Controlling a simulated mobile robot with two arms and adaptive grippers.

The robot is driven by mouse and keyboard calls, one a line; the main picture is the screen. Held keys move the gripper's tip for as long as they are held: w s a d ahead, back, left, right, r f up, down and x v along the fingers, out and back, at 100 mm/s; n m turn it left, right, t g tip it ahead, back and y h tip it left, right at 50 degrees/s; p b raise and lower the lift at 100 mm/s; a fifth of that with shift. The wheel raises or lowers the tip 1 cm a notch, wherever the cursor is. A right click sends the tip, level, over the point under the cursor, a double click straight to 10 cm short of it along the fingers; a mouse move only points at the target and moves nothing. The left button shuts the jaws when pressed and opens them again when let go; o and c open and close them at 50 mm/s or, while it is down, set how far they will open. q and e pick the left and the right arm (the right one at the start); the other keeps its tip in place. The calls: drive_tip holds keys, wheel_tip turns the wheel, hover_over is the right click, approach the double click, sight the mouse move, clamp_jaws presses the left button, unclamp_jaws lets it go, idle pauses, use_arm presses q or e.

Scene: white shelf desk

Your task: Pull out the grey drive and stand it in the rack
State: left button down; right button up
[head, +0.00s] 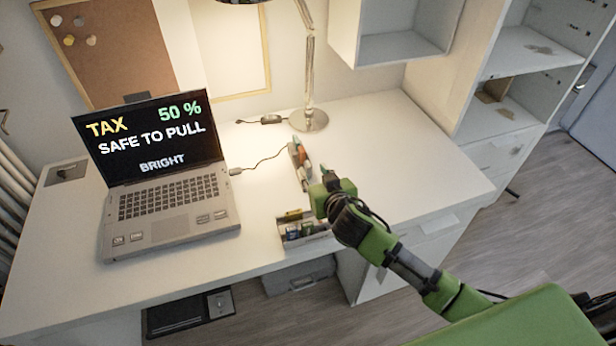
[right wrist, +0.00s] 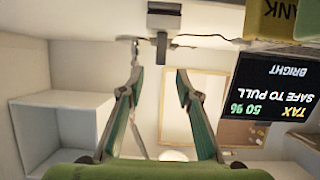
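In the head view a narrow hub-like strip (head: 300,163) with white, orange and green parts lies right of the laptop. I cannot single out the grey drive on it. A small open rack (head: 292,243) holding several dark and bluish pieces, with a yellow label, stands nearer the front. My right gripper (head: 321,190) is just right of the strip and above the rack's back right. In the right wrist view, which is upside down, its fingers (right wrist: 157,85) are spread and empty. A grey and dark block (right wrist: 164,15) shows beyond them at the top. My left gripper is out of view.
A laptop (head: 170,190) reading "SAFE TO PULL" stands at left, with a cable (head: 262,162) towards the strip. A lamp (head: 310,120) stands behind. A yellow box lettered "ANK" (right wrist: 300,22) is close in the wrist view. The desk's right side (head: 420,165) is clear.

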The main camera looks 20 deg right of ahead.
sight(309, 166)
drive_tip(key=shift+x, duration=3.4)
drive_tip(key=shift+s+f, duration=0.1)
drive_tip(key=shift+f, duration=0.05)
clamp_jaws()
